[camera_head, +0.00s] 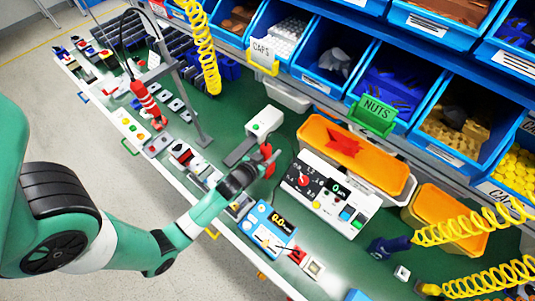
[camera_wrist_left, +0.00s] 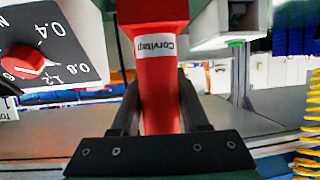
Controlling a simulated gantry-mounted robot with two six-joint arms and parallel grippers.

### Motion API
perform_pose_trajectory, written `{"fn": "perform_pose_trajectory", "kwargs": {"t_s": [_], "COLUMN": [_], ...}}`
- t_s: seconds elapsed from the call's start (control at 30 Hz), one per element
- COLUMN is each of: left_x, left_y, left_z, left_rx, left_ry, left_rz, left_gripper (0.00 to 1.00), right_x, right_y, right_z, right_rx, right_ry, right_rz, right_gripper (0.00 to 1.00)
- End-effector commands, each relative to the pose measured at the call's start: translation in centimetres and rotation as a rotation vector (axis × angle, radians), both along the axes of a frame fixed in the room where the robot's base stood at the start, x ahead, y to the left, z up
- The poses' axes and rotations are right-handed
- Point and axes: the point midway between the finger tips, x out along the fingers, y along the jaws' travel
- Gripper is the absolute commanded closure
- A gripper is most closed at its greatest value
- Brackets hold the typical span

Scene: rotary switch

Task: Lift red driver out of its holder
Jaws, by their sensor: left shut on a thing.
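The red driver (camera_wrist_left: 160,70), with a white label reading "Corvitap", stands between the two dark fingers of my left gripper (camera_wrist_left: 158,105) in the left wrist view. The gripper is shut around its body. In the head view the driver (camera_head: 268,157) shows as a small red shape at the tip of my left gripper (camera_head: 262,166), just left of the white control box. The gripper hides part of it. I cannot make out its holder or whether the driver is clear of it. My right gripper is not in view.
The white control box (camera_head: 330,194) with a red knob is close on the right. A blue meter (camera_head: 267,229) sits nearer the bench edge. A white and grey device (camera_head: 264,122) stands behind. Blue bins line the back. Another red tool (camera_head: 147,102) hangs at left.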

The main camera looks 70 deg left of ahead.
Motion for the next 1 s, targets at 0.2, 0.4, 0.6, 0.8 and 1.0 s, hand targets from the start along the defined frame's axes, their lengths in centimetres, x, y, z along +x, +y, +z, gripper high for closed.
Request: {"fn": "perform_pose_trajectory", "kwargs": {"t_s": [0.2,0.4,0.6,0.8,1.0], "left_x": [0.1,0.1,0.0,0.0,0.0], "left_y": [0.0,0.0,0.0,0.0,0.0], "left_z": [3.0,7.6,10.0,10.1,10.1], "left_rx": [0.003,0.003,0.002,0.001,0.002], "left_ry": [-0.006,-0.006,-0.003,-0.002,-0.002], "left_rz": [0.0,0.0,0.0,0.0,0.0], "left_gripper": [1.0,1.0,1.0,1.0,0.77], "right_x": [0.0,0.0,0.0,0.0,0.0], "right_y": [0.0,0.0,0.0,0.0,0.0], "right_z": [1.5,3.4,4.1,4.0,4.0], "right_rx": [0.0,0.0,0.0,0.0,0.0], "right_ry": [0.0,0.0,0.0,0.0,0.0], "right_rz": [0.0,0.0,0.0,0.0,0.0], "right_gripper": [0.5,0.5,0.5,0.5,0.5]}}
